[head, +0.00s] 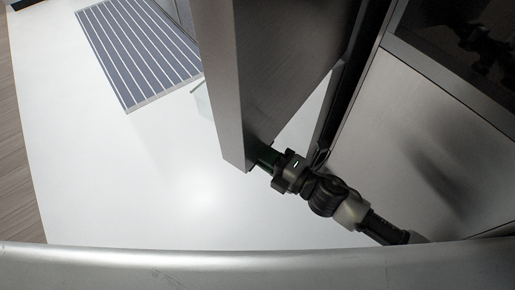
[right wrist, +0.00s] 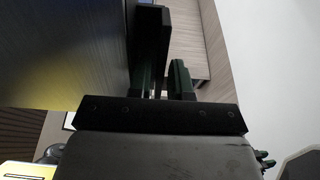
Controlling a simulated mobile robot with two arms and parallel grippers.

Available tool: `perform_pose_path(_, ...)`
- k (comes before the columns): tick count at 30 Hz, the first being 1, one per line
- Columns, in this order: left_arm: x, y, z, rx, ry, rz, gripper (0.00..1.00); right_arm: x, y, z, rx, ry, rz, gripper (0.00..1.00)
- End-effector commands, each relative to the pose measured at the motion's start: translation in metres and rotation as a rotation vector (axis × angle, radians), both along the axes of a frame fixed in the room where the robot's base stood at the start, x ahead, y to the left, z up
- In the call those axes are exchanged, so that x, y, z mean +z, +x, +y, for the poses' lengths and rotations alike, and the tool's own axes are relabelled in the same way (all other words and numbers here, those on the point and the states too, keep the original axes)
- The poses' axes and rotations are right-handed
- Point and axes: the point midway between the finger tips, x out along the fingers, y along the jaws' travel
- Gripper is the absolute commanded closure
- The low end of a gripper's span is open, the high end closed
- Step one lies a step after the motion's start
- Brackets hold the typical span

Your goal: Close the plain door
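The plain door (head: 285,60) is a grey metal panel standing ajar, angled out from the cabinet, with a gap along its right side. My right gripper (head: 264,158) is at the door's lower end, close to its inner face near the free edge; contact is unclear. In the right wrist view, the two dark fingers (right wrist: 167,60) stand apart with a narrow gap and nothing visible between them. A dark panel surface (right wrist: 65,50), seemingly the door, lies just left of the left finger.
Metal cabinet fronts (head: 420,150) with a dark glass panel (head: 450,40) stand at the right. A striped runner (head: 138,45) lies on the white floor (head: 130,190) at the upper left. A curved silver edge crosses the bottom.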

Motion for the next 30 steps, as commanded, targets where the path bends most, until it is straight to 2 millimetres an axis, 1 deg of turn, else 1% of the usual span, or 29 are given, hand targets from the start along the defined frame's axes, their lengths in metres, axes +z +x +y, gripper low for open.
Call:
perform_pose_path(1,0.002,-0.002,0.000,0.000,0.001,0.003,0.67,0.001,0.005,0.006,-0.001,0.002,-0.001,0.81)
perform_pose_path(6,0.003,-0.004,0.000,-0.002,0.001,0.007,0.67,0.000,0.012,0.016,0.000,0.001,0.001,0.81)
perform_pose_path(15,0.003,-0.005,-0.001,-0.004,-0.001,0.008,0.67,-0.001,0.013,0.017,-0.001,0.000,0.001,0.81)
perform_pose_path(19,0.003,-0.005,-0.001,-0.004,-0.001,0.008,0.67,-0.001,0.013,0.017,-0.001,0.000,0.001,1.00)
perform_pose_path(30,0.002,-0.005,-0.002,-0.003,-0.002,0.009,0.67,-0.001,0.013,0.018,-0.004,0.000,0.002,1.00)
